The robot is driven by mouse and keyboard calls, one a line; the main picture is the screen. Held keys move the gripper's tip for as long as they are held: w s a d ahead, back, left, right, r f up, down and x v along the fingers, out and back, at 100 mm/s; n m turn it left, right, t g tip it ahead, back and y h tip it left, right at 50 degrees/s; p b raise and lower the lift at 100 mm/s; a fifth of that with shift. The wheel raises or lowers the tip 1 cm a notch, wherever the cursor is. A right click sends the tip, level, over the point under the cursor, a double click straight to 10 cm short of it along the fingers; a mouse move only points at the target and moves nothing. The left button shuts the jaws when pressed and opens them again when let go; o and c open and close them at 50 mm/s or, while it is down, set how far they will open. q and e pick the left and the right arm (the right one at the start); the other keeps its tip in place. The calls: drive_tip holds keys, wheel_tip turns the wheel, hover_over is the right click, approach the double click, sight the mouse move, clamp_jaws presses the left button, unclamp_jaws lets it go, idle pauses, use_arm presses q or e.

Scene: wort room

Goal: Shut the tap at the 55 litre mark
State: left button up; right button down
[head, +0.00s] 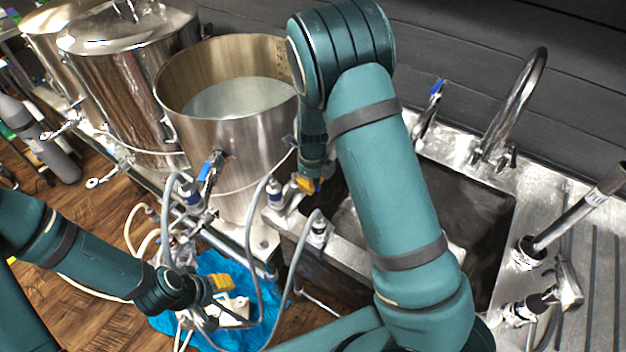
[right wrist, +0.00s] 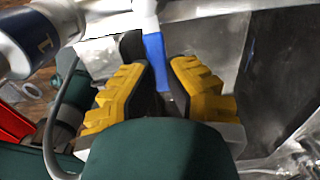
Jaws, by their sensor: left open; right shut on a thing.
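The open steel kettle (head: 215,145) holds pale liquid (head: 240,97). Marks (head: 281,62) show on its inner wall near my right arm, too small to read. My right gripper (head: 308,184) is low beside the kettle, at the sink's left edge. In the right wrist view its yellow fingers (right wrist: 156,80) are closed around a blue tap handle (right wrist: 154,55). The tap body is mostly hidden. My left gripper (head: 228,294) is open, low among the hoses at the kettle's foot.
Another blue-handled valve (head: 206,171) sits on the kettle's front. A sink (head: 475,215) with a tall faucet (head: 520,95) lies to the right. Grey hoses (head: 256,235) loop below the kettle, over a blue cloth (head: 215,265). A lidded kettle (head: 125,105) stands to the left.

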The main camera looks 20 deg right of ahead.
drive_tip(key=shift+s+f, duration=0.2)
drive_tip(key=c, duration=0.9)
unclamp_jaws()
drive_tip(key=shift+w, duration=0.1)
drive_tip(key=shift+r, duration=0.1)
drive_tip(key=shift+r, duration=0.25)
wheel_tip(320, 180, up, 12)
drive_tip(key=shift+f, duration=0.25)
drive_tip(key=shift+f, duration=0.1)
